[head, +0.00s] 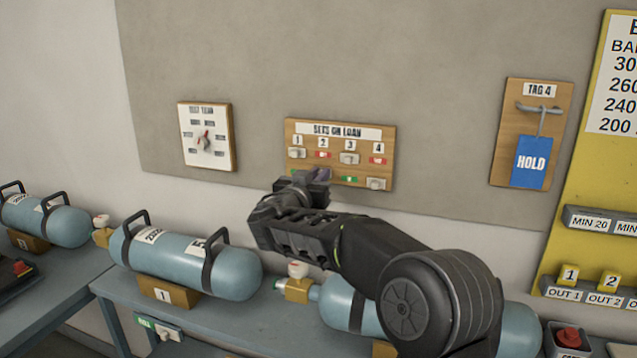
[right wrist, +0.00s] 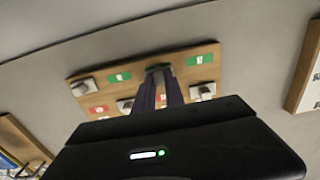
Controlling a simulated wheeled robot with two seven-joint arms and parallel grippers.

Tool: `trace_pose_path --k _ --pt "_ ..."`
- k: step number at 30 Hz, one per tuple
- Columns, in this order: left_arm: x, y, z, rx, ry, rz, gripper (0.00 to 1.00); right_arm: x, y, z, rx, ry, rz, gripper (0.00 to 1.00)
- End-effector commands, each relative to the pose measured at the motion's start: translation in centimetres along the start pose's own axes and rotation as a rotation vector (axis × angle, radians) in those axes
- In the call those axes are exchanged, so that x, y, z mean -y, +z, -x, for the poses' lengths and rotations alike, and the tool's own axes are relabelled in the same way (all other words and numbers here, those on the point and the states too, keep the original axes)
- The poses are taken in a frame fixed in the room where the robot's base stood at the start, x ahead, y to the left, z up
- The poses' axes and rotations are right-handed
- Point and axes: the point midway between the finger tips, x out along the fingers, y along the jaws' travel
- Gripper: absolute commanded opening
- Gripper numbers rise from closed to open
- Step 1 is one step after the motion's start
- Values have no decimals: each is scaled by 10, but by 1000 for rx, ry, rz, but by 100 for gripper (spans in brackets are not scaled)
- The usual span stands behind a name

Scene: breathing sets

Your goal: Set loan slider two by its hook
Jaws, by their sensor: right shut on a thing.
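The SETS ON LOAN board (head: 340,134) hangs on the grey wall panel, with sliders numbered 1 to 4. It shows upside down in the right wrist view (right wrist: 180,72). My right gripper (head: 318,177) is at the lower end of slider two's track; its fingers (right wrist: 159,80) are shut on slider two's grey knob (right wrist: 158,69), which they mostly hide. Slider two's red mark (head: 322,154) shows at the top. Knobs one (head: 297,153) and three (head: 349,158) are up; knob four (head: 376,184) is down. A TAG 4 hook (head: 540,108) bears a blue HOLD card (head: 531,162). My left gripper is out of view.
A dial plate (head: 206,153) is left of the board. Blue cylinders (head: 185,262) with handles lie on the grey bench (head: 225,315) below. A yellow board (head: 590,190) with numbered tags stands at the right. The wall around the loan board is clear.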

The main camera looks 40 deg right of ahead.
Motion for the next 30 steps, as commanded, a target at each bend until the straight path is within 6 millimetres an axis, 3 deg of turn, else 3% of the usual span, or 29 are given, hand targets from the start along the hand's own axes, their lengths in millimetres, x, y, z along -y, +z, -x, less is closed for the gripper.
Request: trace_pose_path --k 1,6,10,17,18,25,30 --pt "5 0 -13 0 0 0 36 0 -2 0 -5 0 -7 0" --pt "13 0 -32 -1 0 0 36 0 -33 0 -5 -1 -9 0" --pt "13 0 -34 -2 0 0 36 0 -47 1 -3 -2 -4 0" --pt "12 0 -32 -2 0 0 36 -1 -50 1 -5 -3 -4 0" --pt "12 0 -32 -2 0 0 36 -1 -50 1 -6 -3 -4 17" --pt "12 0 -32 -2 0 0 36 -1 -48 1 -3 -2 -3 36" --pt "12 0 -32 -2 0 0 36 -1 -48 1 -2 -2 -3 36"
